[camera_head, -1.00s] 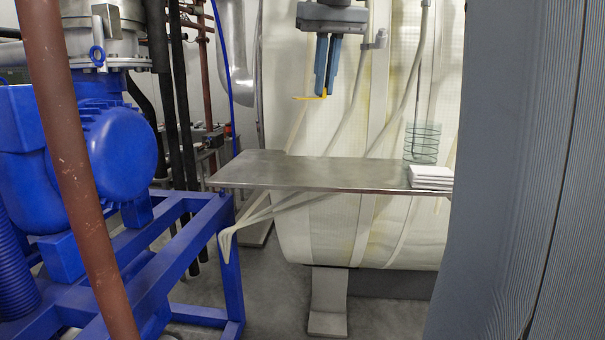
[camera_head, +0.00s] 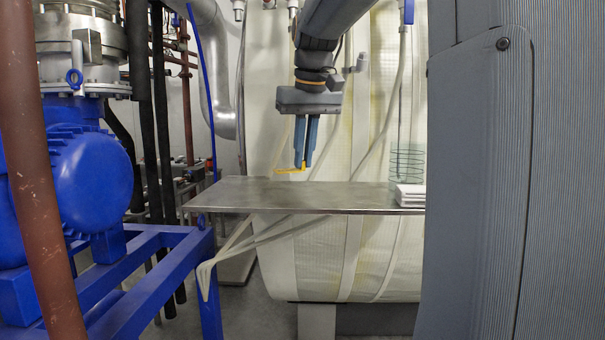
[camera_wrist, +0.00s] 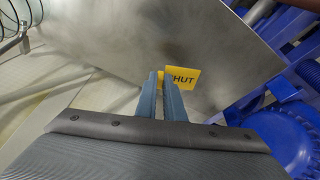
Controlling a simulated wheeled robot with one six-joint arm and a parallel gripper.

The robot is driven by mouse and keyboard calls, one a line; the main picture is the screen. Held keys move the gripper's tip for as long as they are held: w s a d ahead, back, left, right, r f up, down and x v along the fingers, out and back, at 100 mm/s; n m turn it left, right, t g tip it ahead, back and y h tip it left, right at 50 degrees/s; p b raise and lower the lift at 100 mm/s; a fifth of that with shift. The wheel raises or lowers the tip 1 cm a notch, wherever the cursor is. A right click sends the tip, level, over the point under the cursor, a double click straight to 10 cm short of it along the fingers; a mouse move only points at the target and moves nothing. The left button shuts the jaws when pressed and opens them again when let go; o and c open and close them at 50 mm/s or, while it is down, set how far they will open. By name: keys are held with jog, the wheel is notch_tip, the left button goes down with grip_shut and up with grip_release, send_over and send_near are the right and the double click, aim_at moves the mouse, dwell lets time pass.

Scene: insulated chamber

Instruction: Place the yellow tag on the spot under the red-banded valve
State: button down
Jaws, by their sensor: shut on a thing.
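The yellow tag (camera_head: 289,170) is a thin flat plate held roughly level just above the steel shelf (camera_head: 240,196), seemingly apart from it. The fingers also show in the wrist view (camera_wrist: 161,80), over the shelf (camera_wrist: 220,55). Pipes with fittings (camera_head: 239,10) hang at the top edge; I cannot make out a red band or a marked spot.
A stack of white pads (camera_head: 410,196) and a greenish wire coil (camera_head: 406,160) are at the shelf's right end. The shelf's left and middle are bare. A blue motor (camera_head: 90,180) on a blue frame (camera_head: 150,275) stands left. A pale insulated tank (camera_head: 350,260) is behind.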

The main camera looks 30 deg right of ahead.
jog(key=shift+f+p, duration=0.4)
jog(key=shift+f, duration=1.75)
jog(key=c, duration=1.9)
grip_release()
jog(key=shift+f, duration=0.1)
jog(key=shift+o, duration=0.2)
jog(key=b+v, duration=0.1)
jog(key=v, duration=1.1)
jog(key=shift+b, duration=0.4)
